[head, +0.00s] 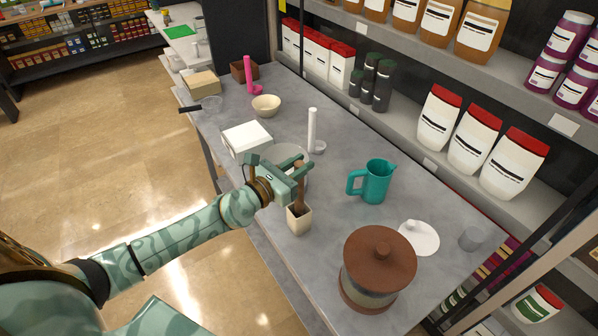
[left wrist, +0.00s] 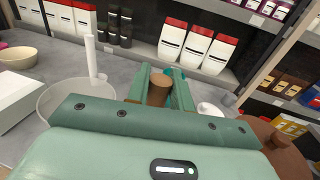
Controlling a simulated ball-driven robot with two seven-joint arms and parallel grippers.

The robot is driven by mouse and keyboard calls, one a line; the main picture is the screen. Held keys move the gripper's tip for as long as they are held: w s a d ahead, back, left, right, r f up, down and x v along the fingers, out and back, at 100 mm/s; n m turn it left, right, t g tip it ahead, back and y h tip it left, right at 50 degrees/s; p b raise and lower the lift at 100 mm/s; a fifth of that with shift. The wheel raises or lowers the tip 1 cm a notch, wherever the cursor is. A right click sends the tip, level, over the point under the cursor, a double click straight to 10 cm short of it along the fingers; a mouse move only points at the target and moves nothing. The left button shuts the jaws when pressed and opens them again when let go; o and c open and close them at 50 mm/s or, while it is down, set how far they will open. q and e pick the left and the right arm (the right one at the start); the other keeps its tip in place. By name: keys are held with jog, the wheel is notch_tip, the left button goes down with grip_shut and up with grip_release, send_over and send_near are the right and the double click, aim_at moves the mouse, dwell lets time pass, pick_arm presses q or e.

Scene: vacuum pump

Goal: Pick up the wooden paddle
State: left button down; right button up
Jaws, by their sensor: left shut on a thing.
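The wooden paddle (head: 299,197) is brown and stands upright, its lower end inside a small cream square holder (head: 299,222) near the table's front edge. My left gripper (head: 298,174) reaches in from the left above the holder and is shut on the upper part of the paddle. In the left wrist view the paddle's rounded brown end (left wrist: 158,90) sits between the two green fingers (left wrist: 160,94). The paddle's bottom is hidden in the holder. My right gripper is in neither view.
A clear glass bowl (left wrist: 58,97) and a white box (head: 246,139) stand behind my left gripper. A teal jug (head: 375,182) and a large brown-lidded pot (head: 378,262) stand to the right. Shelves line the far side. Grey tabletop (head: 335,205) is clear between holder and jug.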

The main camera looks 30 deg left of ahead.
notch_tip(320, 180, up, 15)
jog(key=p, duration=1.4)
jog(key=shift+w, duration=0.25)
